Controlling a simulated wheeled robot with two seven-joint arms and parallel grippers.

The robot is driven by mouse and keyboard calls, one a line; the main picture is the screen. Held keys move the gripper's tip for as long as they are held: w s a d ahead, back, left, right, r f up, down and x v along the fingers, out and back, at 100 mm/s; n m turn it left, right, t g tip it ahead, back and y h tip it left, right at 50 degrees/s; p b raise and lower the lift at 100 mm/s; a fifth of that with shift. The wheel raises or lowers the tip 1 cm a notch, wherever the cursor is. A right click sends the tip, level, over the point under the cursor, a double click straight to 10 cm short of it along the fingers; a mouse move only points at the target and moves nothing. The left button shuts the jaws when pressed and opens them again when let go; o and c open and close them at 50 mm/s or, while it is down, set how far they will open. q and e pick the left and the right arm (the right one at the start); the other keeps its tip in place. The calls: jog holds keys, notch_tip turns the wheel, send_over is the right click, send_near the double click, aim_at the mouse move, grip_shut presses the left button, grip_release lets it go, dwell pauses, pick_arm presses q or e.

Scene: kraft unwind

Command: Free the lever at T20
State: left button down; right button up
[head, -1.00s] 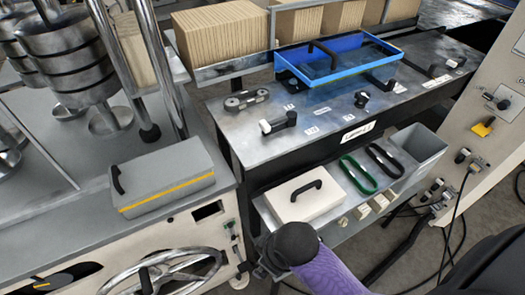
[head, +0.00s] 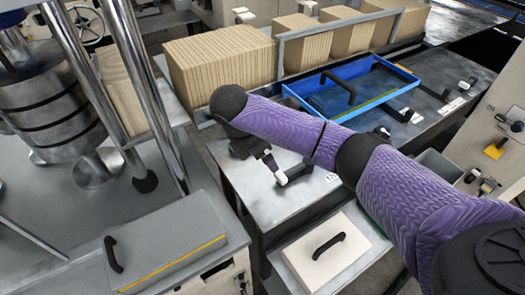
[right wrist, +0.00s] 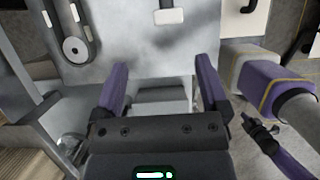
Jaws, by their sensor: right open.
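A lever with a white end (head: 281,178) and a dark body sits on the metal bench top (head: 250,182). Its white end also seems to show near the top of the right wrist view (right wrist: 170,16). No tag on it is readable as T20. My right arm reaches across the bench from the right, and its gripper (head: 264,160) is just beyond the lever in the head view, partly hidden by dark links. In the right wrist view the gripper's two purple fingers (right wrist: 158,76) are apart with nothing held. The white end lies beyond the fingertips. My left gripper is not in view.
A blue-rimmed tray (head: 300,97) lies on the bench behind my arm. A cream lidded box (head: 300,260) stands below in front. A grey case (head: 175,250) is at lower left. Chrome posts (head: 95,90) rise at left. A roller bracket (right wrist: 75,47) is beside the gripper.

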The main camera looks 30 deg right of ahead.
aim_at(280, 176)
jog(key=x, duration=0.3)
jog(key=b+x, duration=0.1)
jog(key=x, duration=0.2)
jog(key=s+x, duration=0.1)
jog(key=x, duration=0.2)
jog(key=shift+s+d+r, duration=0.1)
jog(key=shift+d, duration=0.05)
jog(key=shift+s+d+f+b, duration=0.1)
jog(key=shift+d+f+b, duration=0.05)
jog(key=shift+f+b, duration=0.15)
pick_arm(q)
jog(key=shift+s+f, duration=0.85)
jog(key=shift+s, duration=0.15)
pick_arm(e)
jog(key=shift+c, duration=1)
grip_shut()
jog(key=shift+r, duration=0.1)
